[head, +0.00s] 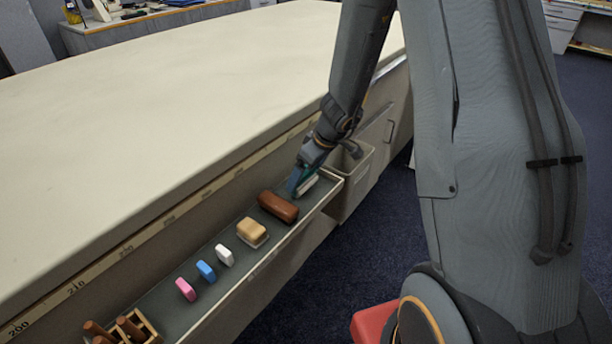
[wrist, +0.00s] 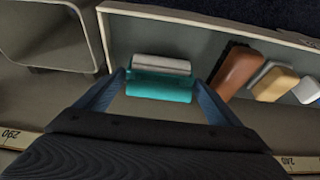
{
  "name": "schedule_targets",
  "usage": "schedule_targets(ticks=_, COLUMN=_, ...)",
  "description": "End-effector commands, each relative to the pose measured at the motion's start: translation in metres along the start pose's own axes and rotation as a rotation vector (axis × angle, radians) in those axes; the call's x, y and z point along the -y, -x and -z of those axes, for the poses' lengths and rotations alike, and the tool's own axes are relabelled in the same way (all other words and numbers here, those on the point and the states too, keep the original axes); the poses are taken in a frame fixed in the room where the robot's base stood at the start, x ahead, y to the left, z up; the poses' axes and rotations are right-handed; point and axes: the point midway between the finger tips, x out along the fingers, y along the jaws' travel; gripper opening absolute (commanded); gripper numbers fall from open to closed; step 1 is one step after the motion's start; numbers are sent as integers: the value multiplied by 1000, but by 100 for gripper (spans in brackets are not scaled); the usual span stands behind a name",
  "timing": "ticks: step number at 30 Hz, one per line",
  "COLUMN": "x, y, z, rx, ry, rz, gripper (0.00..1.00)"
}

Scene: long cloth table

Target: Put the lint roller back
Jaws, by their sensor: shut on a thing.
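The lint roller (wrist: 160,88), with a teal body and a pale grey-white roll, is between the two blue fingers of my gripper (wrist: 159,80) in the wrist view. The fingers are shut on its ends. In the head view my gripper (head: 302,180) reaches down to the far end of the long tray (head: 268,257) on the table's side, and the lint roller (head: 309,184) shows partly behind the fingers. It is over or in that end of the tray, beside a brown brush (head: 278,207). I cannot tell whether it touches the tray floor.
Along the tray are a tan brush (head: 251,232), white (head: 224,254), blue (head: 205,271) and pink (head: 185,289) blocks, and a wooden box (head: 135,328) with brown handles. A grey bin (head: 353,183) hangs just past the tray's end. The tabletop (head: 180,110) is bare.

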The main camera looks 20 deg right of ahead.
Motion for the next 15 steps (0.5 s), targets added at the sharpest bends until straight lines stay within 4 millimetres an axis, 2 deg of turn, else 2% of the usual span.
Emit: schedule_targets(ticks=15, x=0, y=-7, z=-2, rx=-1, ry=0, rz=-1, gripper=60)
